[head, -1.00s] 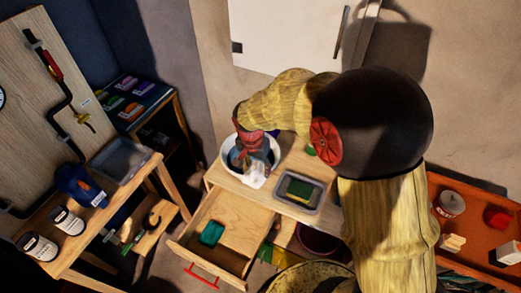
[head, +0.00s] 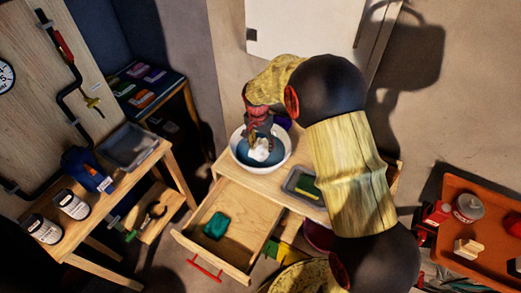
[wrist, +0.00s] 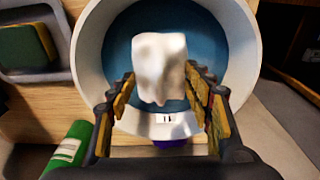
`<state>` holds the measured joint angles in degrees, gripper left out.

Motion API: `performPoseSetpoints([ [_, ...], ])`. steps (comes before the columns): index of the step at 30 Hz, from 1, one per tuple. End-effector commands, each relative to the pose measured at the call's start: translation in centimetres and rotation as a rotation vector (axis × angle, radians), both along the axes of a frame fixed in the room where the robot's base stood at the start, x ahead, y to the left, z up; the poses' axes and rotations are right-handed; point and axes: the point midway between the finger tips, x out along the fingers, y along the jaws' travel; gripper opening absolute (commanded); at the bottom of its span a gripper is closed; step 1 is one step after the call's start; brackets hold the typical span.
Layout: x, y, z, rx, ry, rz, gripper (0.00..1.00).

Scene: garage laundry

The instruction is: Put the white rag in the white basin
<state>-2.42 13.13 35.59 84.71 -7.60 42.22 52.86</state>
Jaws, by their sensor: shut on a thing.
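The white rag (head: 261,152) hangs from my gripper (head: 260,138) over the white basin (head: 284,164), within its rim as seen in the head view. In the wrist view the rag (wrist: 160,62) is bunched between the two fingers of my gripper (wrist: 160,88), which is shut on it. The basin (wrist: 88,62) is round, white outside, with a blue inside, and sits on the wooden top. The rag hides part of the basin's inside. I cannot tell whether the rag touches the bottom.
A grey tray with a green and yellow sponge (head: 308,188) stands right of the basin. Below is an open drawer (head: 240,238) holding a green item (head: 217,225). A green bottle or can (wrist: 68,150) is near the basin. An orange tray (head: 490,215) is at far right.

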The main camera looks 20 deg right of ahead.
Motion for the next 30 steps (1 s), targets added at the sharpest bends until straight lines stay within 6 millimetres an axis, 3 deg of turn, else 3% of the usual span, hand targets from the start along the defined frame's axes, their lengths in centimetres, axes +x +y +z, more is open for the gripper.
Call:
performPoseSetpoints([
  [8, 1.4, -0.1, -1.6, 0.0, -0.001, 0.0, 0.26],
  [15, 1.4, -0.1, -4.5, 0.0, -0.001, 0.0, 0.26],
  [26, 1.4, -0.1, -4.9, 0.0, -0.001, 0.0, 0.26],
  [27, 1.4, -0.1, -4.9, 0.0, -0.001, 0.0, 0.51],
  [30, 1.4, -0.1, -4.9, 0.0, -0.001, 0.0, 0.57],
])
